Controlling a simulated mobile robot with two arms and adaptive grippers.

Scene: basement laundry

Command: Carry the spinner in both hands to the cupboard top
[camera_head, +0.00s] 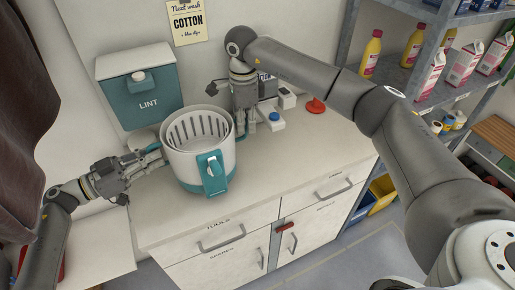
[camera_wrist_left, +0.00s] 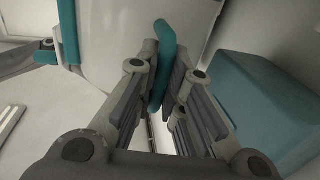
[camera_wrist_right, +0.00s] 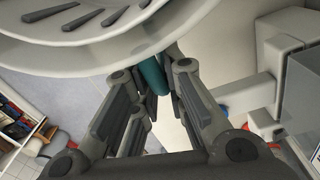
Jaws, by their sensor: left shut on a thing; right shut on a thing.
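The spinner (camera_head: 185,161) is a white round tub with a slotted inner basket, a teal base band and a teal front handle. It is upright at the left part of the cupboard top (camera_head: 295,150); I cannot tell whether its base touches the top. My left gripper (camera_head: 150,158) is shut on a teal side handle (camera_wrist_left: 161,60) at its left. My right gripper (camera_head: 243,128) is at its right rear side, shut on the other teal handle (camera_wrist_right: 152,76). The head view hides most of both handles behind the fingers.
A teal and white lint box (camera_head: 140,88) hangs on the wall behind the spinner. The front right of the top is clear. Shelves (camera_head: 440,90) with bottles stand at right.

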